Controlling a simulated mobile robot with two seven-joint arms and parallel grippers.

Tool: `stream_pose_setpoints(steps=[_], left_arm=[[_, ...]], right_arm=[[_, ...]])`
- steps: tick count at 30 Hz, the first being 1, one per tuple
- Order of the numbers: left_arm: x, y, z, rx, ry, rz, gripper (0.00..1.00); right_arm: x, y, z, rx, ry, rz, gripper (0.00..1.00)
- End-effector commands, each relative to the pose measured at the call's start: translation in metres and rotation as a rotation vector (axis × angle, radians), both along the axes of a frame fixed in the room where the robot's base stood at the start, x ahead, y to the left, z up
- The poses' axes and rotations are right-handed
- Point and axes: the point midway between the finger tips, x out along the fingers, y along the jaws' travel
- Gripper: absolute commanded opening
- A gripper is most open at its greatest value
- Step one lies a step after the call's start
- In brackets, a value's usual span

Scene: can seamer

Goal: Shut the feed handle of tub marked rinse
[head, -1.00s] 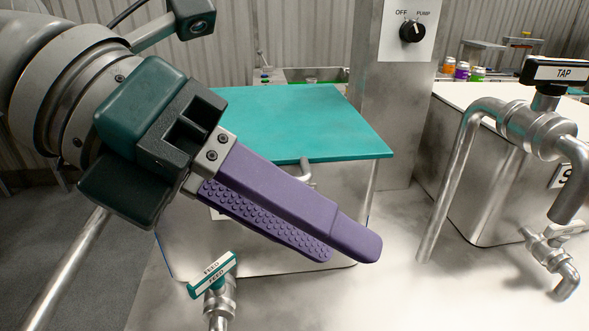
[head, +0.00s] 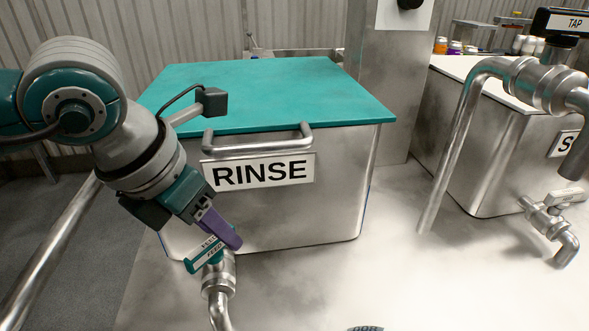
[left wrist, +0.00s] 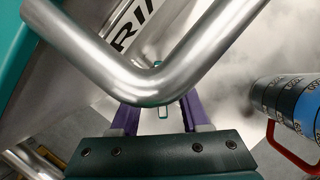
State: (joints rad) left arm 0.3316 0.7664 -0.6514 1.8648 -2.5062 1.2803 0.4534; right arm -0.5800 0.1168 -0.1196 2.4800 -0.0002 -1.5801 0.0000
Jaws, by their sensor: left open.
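The tub marked RINSE (head: 285,215) stands in the middle of the head view under a teal lid. Its teal feed handle (head: 199,258), with a white FEED label, sits on a metal valve at the tub's front left and slants from lower left to upper right. My left gripper (head: 226,236) is open, with its purple fingers at the handle, partly covering it. I cannot tell whether they touch it. In the left wrist view, a small teal-edged piece, seemingly the handle (left wrist: 163,112), shows between the fingers. My right gripper is not in view.
The lid's bent metal bar (head: 258,147) is above my left gripper and crosses the left wrist view close up. A second tub (head: 475,165), a curved tap pipe (head: 455,130) and another valve (head: 548,218) stand to the right. Steam hangs over the bench.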

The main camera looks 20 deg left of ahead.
Motion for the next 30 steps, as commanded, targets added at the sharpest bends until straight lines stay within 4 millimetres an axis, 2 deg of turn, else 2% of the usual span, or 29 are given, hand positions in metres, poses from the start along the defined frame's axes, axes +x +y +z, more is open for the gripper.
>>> stream_pose_setpoints(steps=[10,22,30], left_arm=[[0.002,-0.0004,-0.0045,0.0,0.0,-0.001,0.44],[0.0019,-0.0003,-0.0043,0.0,0.0,-0.001,0.0],[0.0018,-0.0003,-0.0042,0.0,0.0,-0.001,0.0]], right_arm=[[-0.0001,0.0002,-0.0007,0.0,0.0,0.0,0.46],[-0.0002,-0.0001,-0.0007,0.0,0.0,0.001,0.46],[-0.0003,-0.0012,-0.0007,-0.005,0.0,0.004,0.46]])
